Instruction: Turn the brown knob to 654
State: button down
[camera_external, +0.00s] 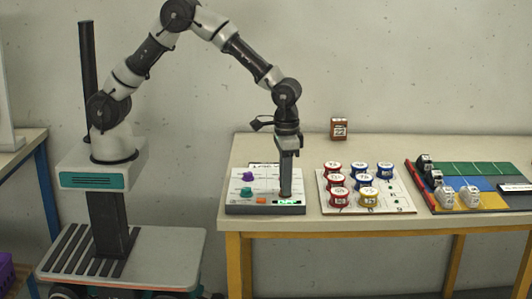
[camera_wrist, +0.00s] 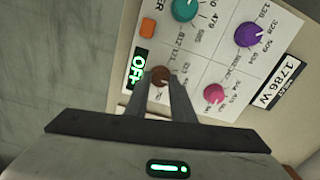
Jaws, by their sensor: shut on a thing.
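The brown knob (camera_wrist: 160,75) sits on a pale control panel between my two fingertips in the wrist view. My gripper (camera_wrist: 161,84) is shut on it from above, and the fingers hide part of its sides. In the external view my gripper (camera_external: 285,191) points straight down at the front right of the panel (camera_external: 238,209). The printed numbers around the brown knob are partly covered and too small to read surely. I cannot tell which number it points to. A small green-lit display (camera_wrist: 138,68) beside the knob appears to read OFF.
The panel also bears a teal knob (camera_wrist: 185,9), a purple knob (camera_wrist: 248,34), a pink knob (camera_wrist: 214,93) and an orange button (camera_wrist: 147,28). To the right are a board of several spools (camera_external: 325,205), a coloured mat (camera_external: 480,168) with shoes, and a brown box (camera_external: 339,128) behind.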

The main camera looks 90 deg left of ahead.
jog(key=shift+m, duration=0.3)
jog(key=m+p, duration=0.1)
jog(key=m, duration=0.2)
jog(key=shift+r, duration=0.1)
jog(key=shift+m+p, duration=0.5)
jog(key=shift+m, duration=1.5)
jog(key=c, duration=1.5)
grip_release()
notch_tip(320, 180, up, 17)
jog(key=shift+r+p, duration=0.15)
jog(key=shift+p, duration=0.85)
